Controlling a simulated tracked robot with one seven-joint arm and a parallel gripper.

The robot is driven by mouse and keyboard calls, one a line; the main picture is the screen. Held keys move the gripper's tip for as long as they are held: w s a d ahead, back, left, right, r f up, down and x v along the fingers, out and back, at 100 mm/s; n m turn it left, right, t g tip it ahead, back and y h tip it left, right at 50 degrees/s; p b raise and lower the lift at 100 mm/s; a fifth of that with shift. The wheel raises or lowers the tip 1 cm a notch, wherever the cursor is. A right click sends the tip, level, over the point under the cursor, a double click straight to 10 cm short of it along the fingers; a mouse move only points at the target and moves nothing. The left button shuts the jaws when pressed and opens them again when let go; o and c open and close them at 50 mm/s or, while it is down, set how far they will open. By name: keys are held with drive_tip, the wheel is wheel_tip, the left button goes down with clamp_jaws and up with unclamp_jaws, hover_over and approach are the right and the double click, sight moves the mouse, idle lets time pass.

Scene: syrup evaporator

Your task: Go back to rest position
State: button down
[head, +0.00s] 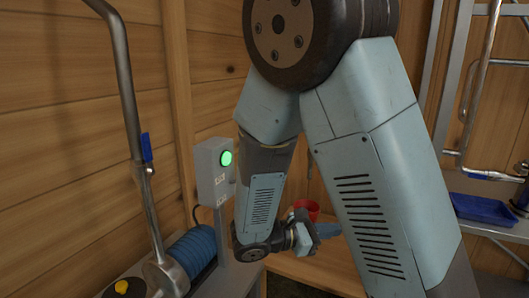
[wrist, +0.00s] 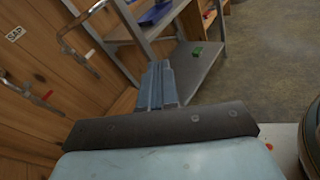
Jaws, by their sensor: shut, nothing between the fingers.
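My gripper (head: 327,230) is low in the middle of the head view, partly hidden behind my own upper arm link. In the wrist view my gripper's fingers (wrist: 157,84) are together with nothing between them. A red cup-like thing (head: 306,207) shows just behind the gripper in the head view; I cannot tell whether they touch. My arm is folded, its elbow high and its forearm reaching down.
A grey box with a lit green button (head: 226,158), a blue ribbed motor (head: 194,250) and a steel pipe (head: 127,85) stand left of my arm. A blue tray (head: 484,208) lies on a shelf at right. Open floor (wrist: 262,50) shows in the wrist view.

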drive_tip(key=s+d+r+m+g+y, duration=0.4)
drive_tip(key=s+d+m+g+y, duration=0.3)
drive_tip(key=m+y, duration=0.25)
drive_tip(key=s+r+m+t+y, duration=0.5)
drive_tip(key=r+m, duration=0.4)
drive_tip(key=r, duration=0.2)
drive_tip(key=t+y, duration=0.1)
drive_tip(key=t, duration=0.1)
drive_tip(key=shift+s+r+t, duration=0.3)
drive_tip(key=shift+s+t, duration=0.05)
drive_tip(key=shift+t, duration=0.05)
